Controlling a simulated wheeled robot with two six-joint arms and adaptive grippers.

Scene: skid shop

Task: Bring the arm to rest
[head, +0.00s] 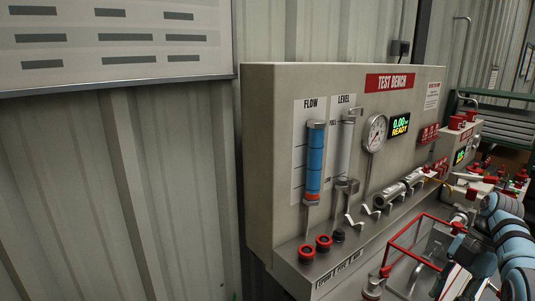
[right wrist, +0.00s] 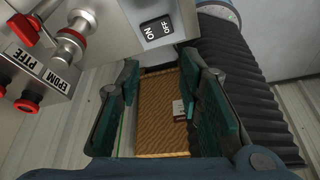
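My right arm comes in at the lower right of the head view, in front of the test bench (head: 262,165); its fingertips are not clear there. In the right wrist view my right gripper (right wrist: 162,105) has its two dark green fingers spread apart. A brown, ribbed surface (right wrist: 158,85) with a small pale tag (right wrist: 179,109) shows between the fingers. I cannot tell how far below them it lies; no grip on it shows. My left arm and gripper are not in the head view.
A red frame (head: 402,232) stands near my right arm. An ON/OFF switch (right wrist: 157,27) is beyond the fingers.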

